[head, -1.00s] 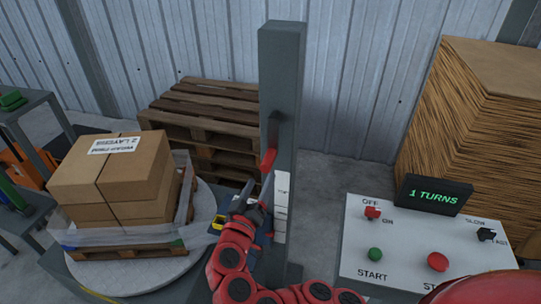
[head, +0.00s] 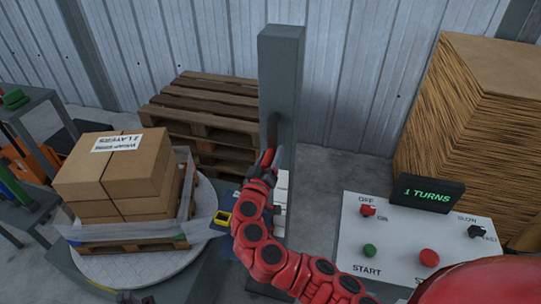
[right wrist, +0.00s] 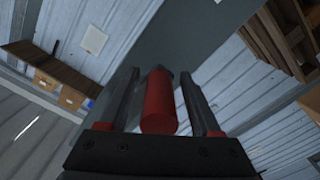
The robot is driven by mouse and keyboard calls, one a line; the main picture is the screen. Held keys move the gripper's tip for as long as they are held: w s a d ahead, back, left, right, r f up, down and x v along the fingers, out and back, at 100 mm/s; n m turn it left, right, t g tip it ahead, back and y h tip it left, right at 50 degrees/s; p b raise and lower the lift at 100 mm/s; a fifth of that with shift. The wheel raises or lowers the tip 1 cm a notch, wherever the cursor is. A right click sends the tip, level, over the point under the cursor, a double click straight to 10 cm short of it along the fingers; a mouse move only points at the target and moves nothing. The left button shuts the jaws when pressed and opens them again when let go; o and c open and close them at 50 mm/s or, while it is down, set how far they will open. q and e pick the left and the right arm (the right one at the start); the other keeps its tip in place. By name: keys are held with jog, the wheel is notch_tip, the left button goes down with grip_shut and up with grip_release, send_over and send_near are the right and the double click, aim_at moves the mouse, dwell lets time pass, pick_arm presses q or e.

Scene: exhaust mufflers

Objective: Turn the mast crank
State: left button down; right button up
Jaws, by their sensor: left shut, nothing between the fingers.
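The grey mast (head: 283,75) stands upright in the middle of the head view. Its dark crank arm (head: 272,125) sticks out from the front face. My right gripper (head: 269,154) is at the crank, its red arm coming up from the lower right. In the right wrist view the red crank handle (right wrist: 159,105) lies between my two fingers, with gaps on both sides, so the gripper is open around it. In the head view the handle is mostly hidden by the gripper. My left gripper (head: 127,297) shows only as a dark bit at the bottom edge, shut and empty.
Boxes (head: 115,170) on a pallet sit on the round turntable (head: 207,200) at left. A control panel (head: 350,240) with a "1 TURNS" display (head: 425,193) is at right. Wooden pallets (head: 205,105) and a cardboard stack (head: 470,110) stand behind.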

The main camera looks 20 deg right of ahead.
grip_shut()
dwell(1.2)
